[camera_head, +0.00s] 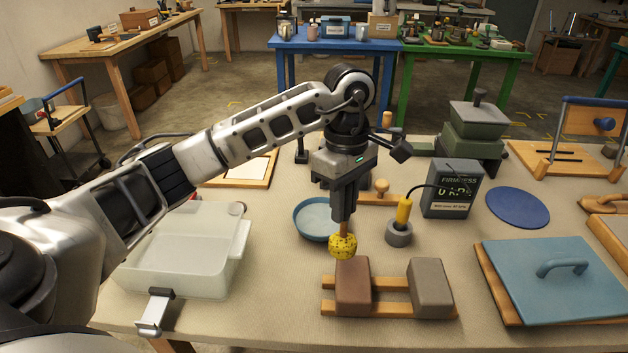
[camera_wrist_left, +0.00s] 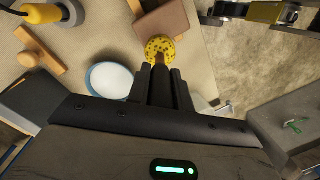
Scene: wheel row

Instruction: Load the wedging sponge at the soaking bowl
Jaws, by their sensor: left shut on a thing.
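My left gripper (camera_head: 342,215) points down, shut on the brown handle of the yellow sponge (camera_head: 342,246). The sponge is round with dark specks and hangs just above and behind the reddish-brown block (camera_head: 353,290); I cannot tell whether they touch. In the left wrist view, the sponge (camera_wrist_left: 160,48) shows beyond the fingertips (camera_wrist_left: 160,72). The blue soaking bowl (camera_head: 313,222) stands behind and left of the sponge, partly covered by the gripper; it also shows in the left wrist view (camera_wrist_left: 110,82). My right gripper is not seen clearly in either view.
A grey block (camera_head: 431,288) sits beside the brown one on wooden rails (camera_head: 390,311). A yellow-handled tool stands in a grey holder (camera_head: 399,234). The firmness meter (camera_head: 452,190) is behind. A clear tub (camera_head: 180,255) is left; a blue board with handle (camera_head: 552,280) is right.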

